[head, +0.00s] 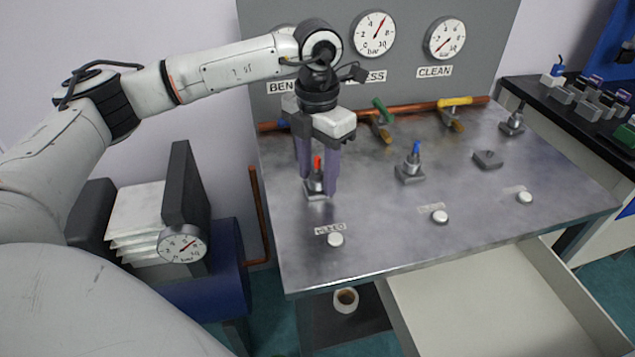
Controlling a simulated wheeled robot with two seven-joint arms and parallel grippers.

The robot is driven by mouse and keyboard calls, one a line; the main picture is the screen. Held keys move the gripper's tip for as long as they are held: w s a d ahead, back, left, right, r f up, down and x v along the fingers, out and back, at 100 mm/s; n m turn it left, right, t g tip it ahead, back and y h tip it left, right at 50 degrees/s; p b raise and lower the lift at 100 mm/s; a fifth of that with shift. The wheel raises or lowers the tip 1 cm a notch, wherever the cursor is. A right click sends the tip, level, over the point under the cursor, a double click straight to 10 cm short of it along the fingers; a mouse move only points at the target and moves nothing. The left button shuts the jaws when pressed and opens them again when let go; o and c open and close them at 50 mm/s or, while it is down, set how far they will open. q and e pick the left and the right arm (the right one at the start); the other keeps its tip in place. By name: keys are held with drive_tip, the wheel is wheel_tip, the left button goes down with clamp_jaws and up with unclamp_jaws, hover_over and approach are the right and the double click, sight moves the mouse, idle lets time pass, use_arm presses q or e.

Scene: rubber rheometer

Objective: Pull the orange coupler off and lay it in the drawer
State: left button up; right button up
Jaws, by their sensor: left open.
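The orange coupler (317,163) shows as a small orange-red tip on a grey fitting, upright on its square base (317,196) at the left of the steel bench top. My left gripper (317,182) points down over it, with its two purple-grey fingers apart, one on each side of the coupler. Whether a finger touches it I cannot tell, and the fingers hide part of it. The drawer (480,300) below the bench front is pulled open, and its visible inside is empty. My right gripper is not in view.
A blue-tipped fitting (411,165) stands mid-bench, with a dark low block (488,159) and another fitting (513,122) to its right. White knobs (440,216) line the front. A copper pipe with valves (455,102) runs along the back below the gauges (374,34).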

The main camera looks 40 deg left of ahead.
sight(318, 171)
use_arm(q)
drive_tip(key=c, duration=1)
drive_tip(key=shift+r, duration=0.2)
drive_tip(key=shift+c, duration=0.3)
drive_tip(key=shift+r+p, duration=1.2)
drive_tip(key=shift+r, duration=0.2)
clamp_jaws()
drive_tip(key=shift+r+p, duration=0.55)
drive_tip(key=shift+r, duration=0.3)
